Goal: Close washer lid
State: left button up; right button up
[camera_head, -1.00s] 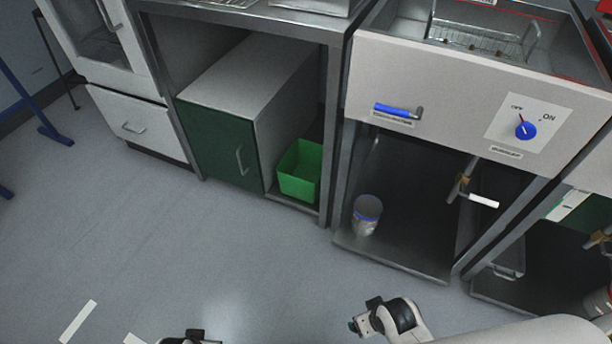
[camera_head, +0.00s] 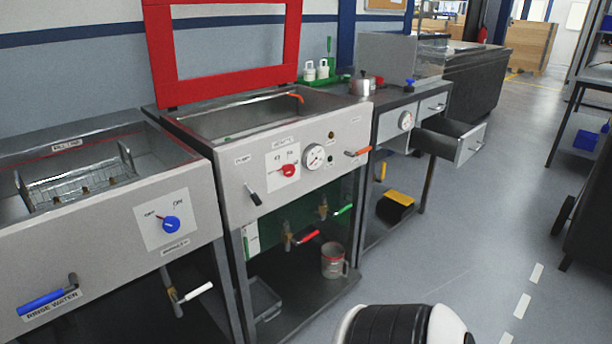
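The washer lid is a red rectangular frame (camera_head: 228,88) around a large see-through opening. It stands upright, raised at the back edge of the washer (camera_head: 230,170), the middle metal unit. The washer's basin (camera_head: 250,118) is open, with an orange-tipped spout inside. Its front panel carries a red knob (camera_head: 288,170), a round gauge (camera_head: 313,157), a black lever (camera_head: 252,196) and an orange-red handle (camera_head: 358,152). Neither gripper is in view. Only a black and white part of my own arm shows at the bottom edge, well in front of the washer.
A rinse unit with a blue knob (camera_head: 171,224) and a wire basket stands at the left. A bench with an open drawer (camera_head: 462,138) juts out at the right. A metal mug (camera_head: 333,260) stands on the washer's lower shelf.

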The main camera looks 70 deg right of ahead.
aim_at(170, 92)
jog(key=z, duration=0.45)
jog(key=k+z, duration=0.1)
jog(key=z, duration=0.3)
jog(key=l+z, duration=0.1)
jog(key=z, duration=0.35)
jog(key=k+l+z, duration=0.1)
jog(key=z, duration=0.35)
